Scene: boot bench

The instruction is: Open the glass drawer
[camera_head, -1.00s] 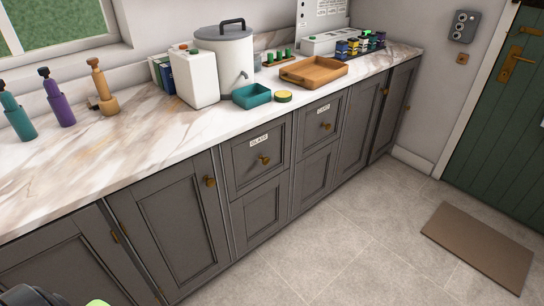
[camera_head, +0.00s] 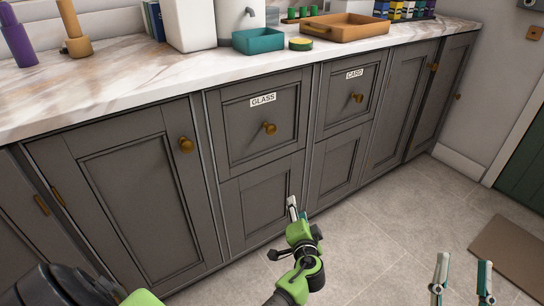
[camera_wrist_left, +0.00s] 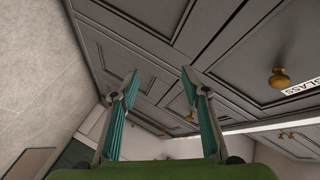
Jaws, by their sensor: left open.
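The glass drawer (camera_head: 240,122) is a grey panelled front under the marble counter, with a white GLASS label (camera_head: 263,100) and a round brass knob (camera_head: 269,128). It looks shut, flush with the cabinet. The knob also shows at the right of the left wrist view (camera_wrist_left: 280,78). My left gripper (camera_head: 293,206) is open and empty, in front of the lower panel below the drawer and apart from the knob. Its two fingers are spread in the left wrist view (camera_wrist_left: 160,82). My right gripper (camera_head: 463,262) is open and empty over the floor at the lower right.
A CARD drawer (camera_head: 336,93) with a similar knob is to the right. Cupboard doors (camera_head: 135,190) flank the drawers.

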